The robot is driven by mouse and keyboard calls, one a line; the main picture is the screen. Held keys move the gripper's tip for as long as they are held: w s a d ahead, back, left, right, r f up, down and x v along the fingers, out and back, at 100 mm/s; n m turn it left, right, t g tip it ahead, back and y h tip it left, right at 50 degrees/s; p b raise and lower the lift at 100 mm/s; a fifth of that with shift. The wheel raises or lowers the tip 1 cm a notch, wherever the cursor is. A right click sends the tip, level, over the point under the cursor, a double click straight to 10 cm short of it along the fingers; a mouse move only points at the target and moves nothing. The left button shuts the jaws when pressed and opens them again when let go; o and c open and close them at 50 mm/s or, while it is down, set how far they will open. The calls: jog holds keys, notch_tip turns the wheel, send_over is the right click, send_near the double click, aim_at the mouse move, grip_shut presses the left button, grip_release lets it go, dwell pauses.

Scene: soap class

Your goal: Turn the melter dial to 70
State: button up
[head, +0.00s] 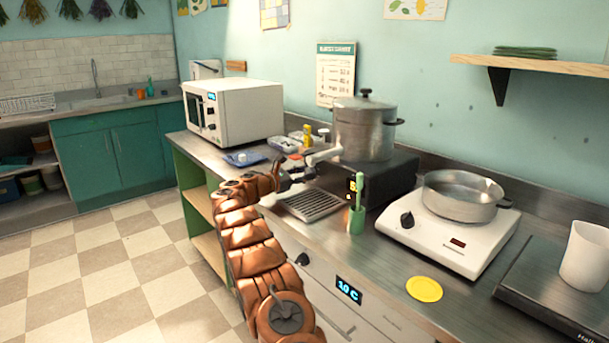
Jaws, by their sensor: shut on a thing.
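The melter is a metal lidded pot (362,130) on a dark base (385,178), standing against the wall on the counter. An amber display (355,187) on the base's front starts with what looks like an 8; the rest is too small to read. A pale spout (322,156) sticks out at the pot's lower left. My copper arm reaches up from the bottom, and my gripper (305,174) is at the left part of the base's front, below the spout. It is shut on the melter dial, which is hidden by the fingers.
A metal grate (311,204) lies in front of the base. A green cup with a spatula (357,220) stands close to its right. A white hot plate (450,235) with its own black knob carries a pan (462,195). A white microwave (236,110) stands left.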

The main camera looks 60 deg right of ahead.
jog(key=m+b, duration=0.3)
jog(key=m, duration=0.1)
jog(key=shift+f+m+b, duration=0.15)
jog(key=shift+m+b, duration=0.15)
jog(key=shift+m, duration=0.1)
jog(key=m+b, duration=0.4)
jog(key=m, duration=0.1)
jog(key=shift+b, duration=0.4)
jog(key=m+b, duration=0.2)
jog(key=shift+m+t+y, duration=0.3)
jog(key=shift+m+t, duration=0.1)
jog(key=shift+r+m+b, duration=0.2)
jog(key=shift+m+b, duration=0.5)
jog(key=shift+m, duration=0.1)
jog(key=shift+f+m+b, duration=0.1)
jog(key=shift+m+b, duration=0.2)
jog(key=shift+m, duration=0.6)
jog(key=shift+m+t+b, duration=0.3)
jog(key=shift+m, duration=0.4)
